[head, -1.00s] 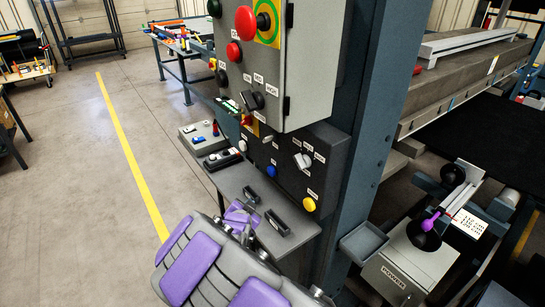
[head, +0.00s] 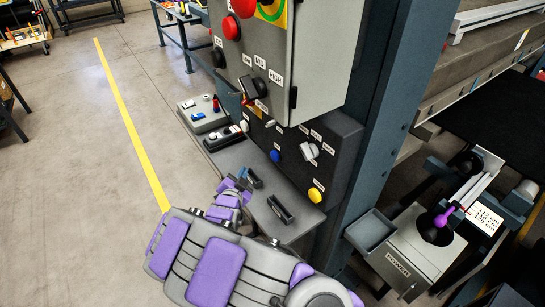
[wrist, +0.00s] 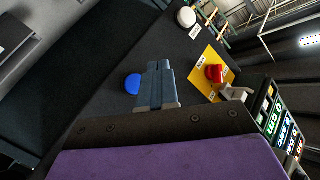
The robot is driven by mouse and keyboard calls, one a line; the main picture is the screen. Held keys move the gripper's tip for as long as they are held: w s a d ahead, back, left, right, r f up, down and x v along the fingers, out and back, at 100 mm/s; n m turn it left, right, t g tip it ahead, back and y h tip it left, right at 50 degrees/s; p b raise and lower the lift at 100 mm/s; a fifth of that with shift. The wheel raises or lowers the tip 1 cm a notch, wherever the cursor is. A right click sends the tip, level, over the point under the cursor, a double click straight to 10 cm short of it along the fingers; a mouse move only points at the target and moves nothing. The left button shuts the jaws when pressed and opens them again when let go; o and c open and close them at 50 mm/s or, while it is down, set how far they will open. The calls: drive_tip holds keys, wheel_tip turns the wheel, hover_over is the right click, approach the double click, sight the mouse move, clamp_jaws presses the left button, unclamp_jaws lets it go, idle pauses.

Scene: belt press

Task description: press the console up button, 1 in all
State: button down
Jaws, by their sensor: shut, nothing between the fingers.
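The dark console (head: 335,135) stands below the grey control box. It carries a blue button (head: 275,156), a yellow button (head: 314,196), a grey-white rotary knob (head: 309,151) and a white button (head: 244,126). Their small labels are too small to read, so I cannot tell which is the up button. In the wrist view the blue button (wrist: 132,84) is just left of my gripper (wrist: 155,66), and a white button (wrist: 187,17) is farther up. My gripper (head: 241,173) is shut and empty, in front of the console's left part; its gap to the panel is unclear.
A shelf (head: 235,158) with two dark handles juts out below the console, close to my arm. A red rotary switch (wrist: 215,73) on a yellow plate is right of my fingers. A blue post (head: 385,100) and a joystick box (head: 410,262) stand right. Open floor lies left.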

sight(275, 156)
drive_tip(key=w+d+b, duration=0.2)
drive_tip(key=w+d, duration=0.2)
drive_tip(key=d, duration=0.3)
drive_tip(key=shift+w, duration=0.35)
idle(1.9)
drive_tip(key=shift+w+d, duration=0.2)
drive_tip(key=shift+d, duration=0.2)
